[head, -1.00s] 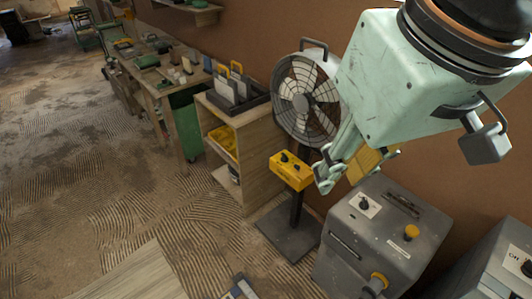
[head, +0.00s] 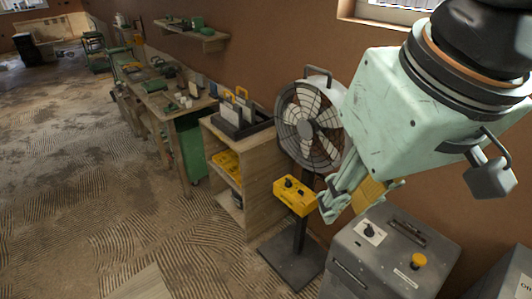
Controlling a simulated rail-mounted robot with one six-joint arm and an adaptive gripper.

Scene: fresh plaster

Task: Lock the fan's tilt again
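The fan (head: 308,125) stands against the brown wall, its round dark cage facing left of me. Its post rises from a flat dark base plate (head: 291,265). A yellow control box (head: 295,196) with black knobs sits on the post below the cage. My pale green gripper (head: 350,203) hangs just right of the control box, in front of the post's upper right side. A yellow piece (head: 371,193) shows by the fingers, partly covered by them. I cannot tell whether the fingers touch it. The fan's tilt lock is not clearly visible.
A grey cabinet (head: 385,262) with a black knob and yellow button stands below my gripper. A wooden shelf unit (head: 249,180) with yellow bins stands left of the fan. Beyond it is a workbench (head: 165,95). The floor at left is open, with ridged marks.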

